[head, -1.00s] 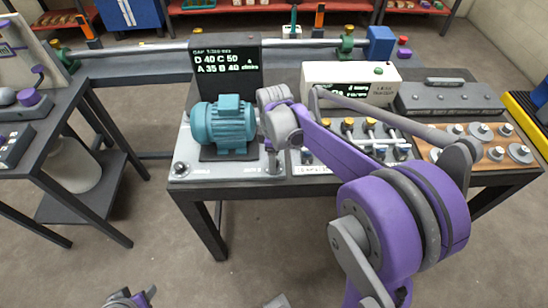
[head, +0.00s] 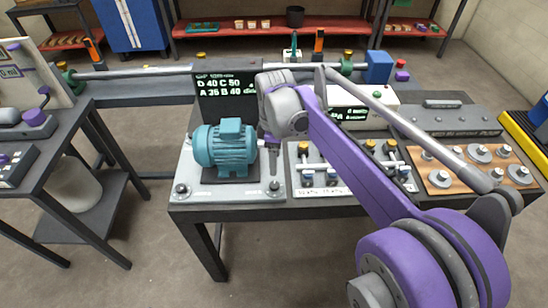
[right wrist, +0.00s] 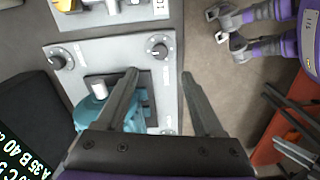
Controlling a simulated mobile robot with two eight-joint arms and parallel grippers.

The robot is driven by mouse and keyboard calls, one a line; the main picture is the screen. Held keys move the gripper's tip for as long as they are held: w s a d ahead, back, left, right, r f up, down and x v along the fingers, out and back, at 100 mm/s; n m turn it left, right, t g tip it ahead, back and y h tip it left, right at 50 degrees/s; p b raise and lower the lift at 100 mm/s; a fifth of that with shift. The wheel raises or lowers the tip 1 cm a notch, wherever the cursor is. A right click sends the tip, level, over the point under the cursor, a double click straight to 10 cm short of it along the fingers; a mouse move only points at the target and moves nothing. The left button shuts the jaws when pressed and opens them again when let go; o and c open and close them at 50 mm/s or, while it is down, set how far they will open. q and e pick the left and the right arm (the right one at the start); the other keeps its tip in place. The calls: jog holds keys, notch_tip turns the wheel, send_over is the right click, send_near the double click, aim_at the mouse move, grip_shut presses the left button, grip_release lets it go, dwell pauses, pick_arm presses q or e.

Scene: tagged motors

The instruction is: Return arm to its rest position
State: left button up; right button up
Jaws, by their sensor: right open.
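My right gripper (head: 272,158) hangs at the right side of a teal motor (head: 225,148), with its fingers pointing down over the light grey test plate (head: 240,193). In the right wrist view its two dark fingers (right wrist: 160,74) are spread apart with nothing held between them. The teal motor (right wrist: 95,112) is partly hidden behind the left finger there. My right arm's purple link (head: 355,160) stretches across the table from the lower right. Grey and purple jointed parts (right wrist: 232,28), possibly my left arm, show at the upper right of the wrist view. My left gripper is not in the head view.
A black display (head: 228,98) stands behind the motor. Small fittings (head: 330,165) and a wooden board with metal discs (head: 470,165) lie under or beside my right arm. A side table (head: 50,140) stands at the left. Floor (head: 130,270) is clear in front.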

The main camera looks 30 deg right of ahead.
jog(key=s+a+f+m+t+p, duration=0.1)
jog(key=s+a+f+m+t, duration=0.1)
jog(key=s+a+m, duration=0.3)
jog(key=s+a+f+m+t+p, duration=0.1)
jog(key=s+a+f+m+t, duration=0.2)
jog(key=s, duration=0.8)
jog(key=shift+s+a+f+m, duration=0.2)
jog(key=shift+a+f+m, duration=0.65)
jog(key=shift+m, duration=0.25)
dwell(0.6)
